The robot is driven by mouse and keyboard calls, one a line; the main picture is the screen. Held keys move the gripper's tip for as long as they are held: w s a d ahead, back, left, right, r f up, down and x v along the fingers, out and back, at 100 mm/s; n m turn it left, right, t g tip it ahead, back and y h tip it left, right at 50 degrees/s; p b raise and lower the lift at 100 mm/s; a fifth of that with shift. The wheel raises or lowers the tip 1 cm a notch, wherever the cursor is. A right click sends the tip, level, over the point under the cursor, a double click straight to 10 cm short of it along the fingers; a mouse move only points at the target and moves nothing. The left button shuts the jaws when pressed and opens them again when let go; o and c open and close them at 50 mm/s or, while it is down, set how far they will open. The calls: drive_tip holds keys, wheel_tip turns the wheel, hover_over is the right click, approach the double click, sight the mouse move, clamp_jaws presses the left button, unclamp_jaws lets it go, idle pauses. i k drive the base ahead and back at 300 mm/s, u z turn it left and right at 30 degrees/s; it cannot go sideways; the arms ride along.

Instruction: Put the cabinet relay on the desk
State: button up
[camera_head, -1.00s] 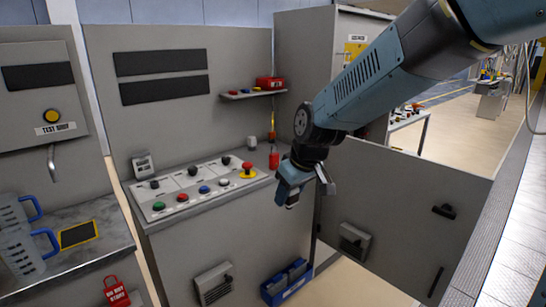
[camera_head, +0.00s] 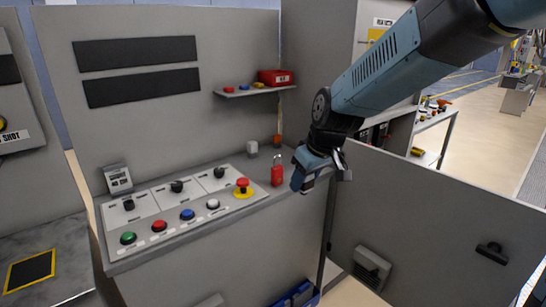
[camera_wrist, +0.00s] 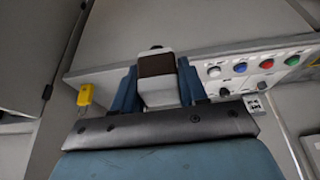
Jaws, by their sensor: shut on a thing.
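My gripper (camera_head: 318,180) hangs beside the right end of the control desk (camera_head: 235,222) in the head view. In the wrist view my gripper (camera_wrist: 157,85) has its two blue fingers shut on a pale grey block with a dark brown face, which I take to be the cabinet relay (camera_wrist: 158,92). The relay is hidden by the fingers in the head view. The desk also shows in the wrist view (camera_wrist: 110,72), beyond the fingers. Its top has a bare strip at the right end. I cannot tell the exact height of the relay over the desk.
A red padlock (camera_head: 277,172) stands on the desk near my gripper, with a small pale object (camera_head: 252,149) behind it. Buttons and an emergency stop (camera_head: 242,187) fill the sloped panel. A shelf (camera_head: 255,91) holds a red box. An open cabinet door (camera_head: 440,215) is at right.

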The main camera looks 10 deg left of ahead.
sight(291, 166)
drive_tip(key=i, duration=0.85)
drive_tip(key=z, duration=0.05)
